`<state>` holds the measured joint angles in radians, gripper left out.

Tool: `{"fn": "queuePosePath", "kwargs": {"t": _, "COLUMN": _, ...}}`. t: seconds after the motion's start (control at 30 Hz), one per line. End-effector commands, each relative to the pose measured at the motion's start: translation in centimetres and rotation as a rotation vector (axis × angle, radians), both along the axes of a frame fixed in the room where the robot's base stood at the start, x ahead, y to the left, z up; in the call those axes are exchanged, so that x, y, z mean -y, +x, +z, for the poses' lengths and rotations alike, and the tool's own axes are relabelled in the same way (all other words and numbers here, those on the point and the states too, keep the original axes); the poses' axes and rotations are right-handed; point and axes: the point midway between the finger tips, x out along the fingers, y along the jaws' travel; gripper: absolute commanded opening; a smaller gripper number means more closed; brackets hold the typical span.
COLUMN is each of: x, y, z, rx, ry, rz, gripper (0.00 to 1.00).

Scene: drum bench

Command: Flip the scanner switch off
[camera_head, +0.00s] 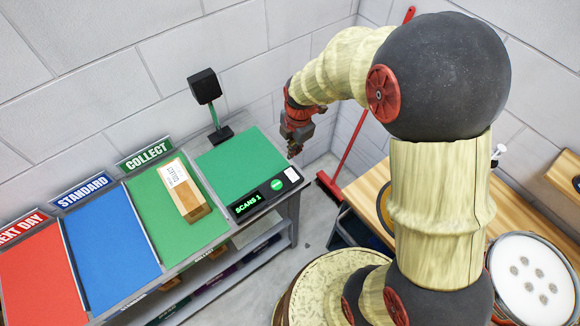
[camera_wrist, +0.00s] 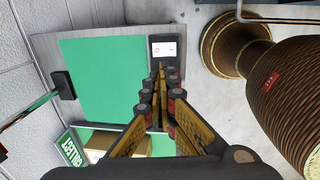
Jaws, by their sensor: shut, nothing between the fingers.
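The scanner station has a green pad (camera_head: 243,160) and a black scanner head on a post (camera_head: 204,87) at its back left. On its front strip are a display (camera_head: 247,203) reading "SCANS 1", a green button (camera_head: 277,184) and a small white switch plate (camera_head: 291,174). The switch plate also shows in the wrist view (camera_wrist: 164,49), just beyond my fingertips. Its rocker position is too small to tell. My gripper (camera_head: 295,150) is shut and empty, above the station's right edge. In the wrist view, its fingertips (camera_wrist: 159,72) point at the front strip and hide the green button and display.
A parcel (camera_head: 195,204) lies on the green COLLECT mat, left of the scanner. Blue STANDARD (camera_head: 108,240) and red NEXT DAY (camera_head: 45,275) mats lie farther left. Drums, including a white-headed one (camera_head: 532,275), stand at the right. A red broom (camera_head: 350,145) leans in the corner.

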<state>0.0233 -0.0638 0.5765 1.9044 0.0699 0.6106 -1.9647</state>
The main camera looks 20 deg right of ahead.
Motion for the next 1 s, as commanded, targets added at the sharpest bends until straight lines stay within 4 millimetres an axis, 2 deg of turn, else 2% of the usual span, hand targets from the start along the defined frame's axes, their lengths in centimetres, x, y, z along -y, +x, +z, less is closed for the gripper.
{"fn": "queuePosePath", "kwargs": {"t": 0.17, "x": -0.1, "y": 0.1, "z": -1.6, "rx": -0.003, "ry": 0.0, "rz": -0.001, "gripper": 0.0}}
{"fn": "queuePosePath", "kwargs": {"t": 0.7, "x": -0.4, "y": 1.2, "z": -11.4, "rx": -0.004, "ry": 0.0, "rz": -0.001, "gripper": 0.0}}
{"fn": "queuePosePath", "kwargs": {"t": 0.8, "x": -0.5, "y": 1.4, "z": -12.6, "rx": -0.002, "ry": 0.001, "rz": -0.002, "gripper": 0.0}}
{"fn": "queuePosePath", "kwargs": {"t": 1.0, "x": -0.5, "y": 1.6, "z": -13.7, "rx": 0.0, "ry": 0.0, "rz": -0.002, "gripper": 0.0}}
